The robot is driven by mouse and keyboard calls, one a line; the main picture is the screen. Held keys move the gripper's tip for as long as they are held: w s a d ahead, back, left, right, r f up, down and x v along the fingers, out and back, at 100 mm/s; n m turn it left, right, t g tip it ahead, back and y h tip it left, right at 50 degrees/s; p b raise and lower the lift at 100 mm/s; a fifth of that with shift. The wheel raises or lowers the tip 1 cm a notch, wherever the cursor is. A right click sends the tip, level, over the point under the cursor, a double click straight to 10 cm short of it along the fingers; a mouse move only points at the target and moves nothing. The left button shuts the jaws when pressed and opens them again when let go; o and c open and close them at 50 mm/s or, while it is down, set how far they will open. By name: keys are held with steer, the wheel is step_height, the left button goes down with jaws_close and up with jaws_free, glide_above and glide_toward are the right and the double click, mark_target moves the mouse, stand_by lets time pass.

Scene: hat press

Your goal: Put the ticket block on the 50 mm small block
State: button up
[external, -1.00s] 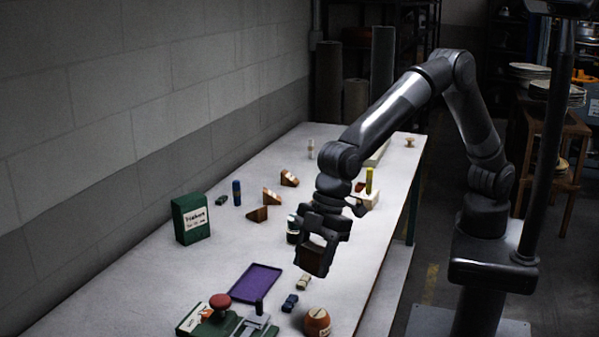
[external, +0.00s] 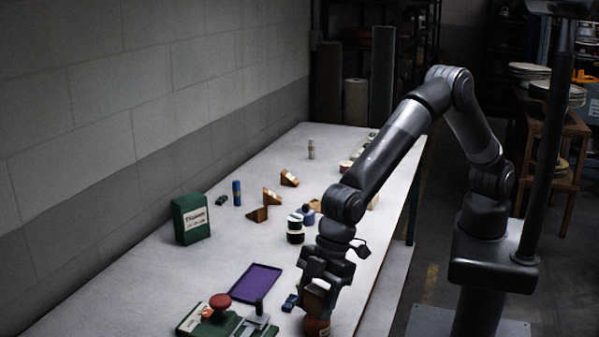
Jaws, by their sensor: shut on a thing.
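My gripper (external: 320,279) is shut on a small brown block (external: 317,298), which I take to be the ticket block. It is at the near right part of the table, pointing down. A rounded orange-brown wooden block (external: 316,326), likely the 50 mm small block, stands right below the held block. The held block and my gripper hide its upper part. I cannot tell whether the two blocks touch.
A purple tray (external: 257,283) and a dark blue piece (external: 289,302) lie left of my gripper. A green press-like device (external: 222,323) with a red knob stands at the near edge. A green labelled box (external: 191,218) and wooden wedges (external: 271,196) stand farther back.

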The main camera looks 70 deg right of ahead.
steer(key=o, duration=1)
steer(key=shift+f, duration=0.1)
steer(key=shift+c, duration=0.2)
steer(key=v, duration=1.2)
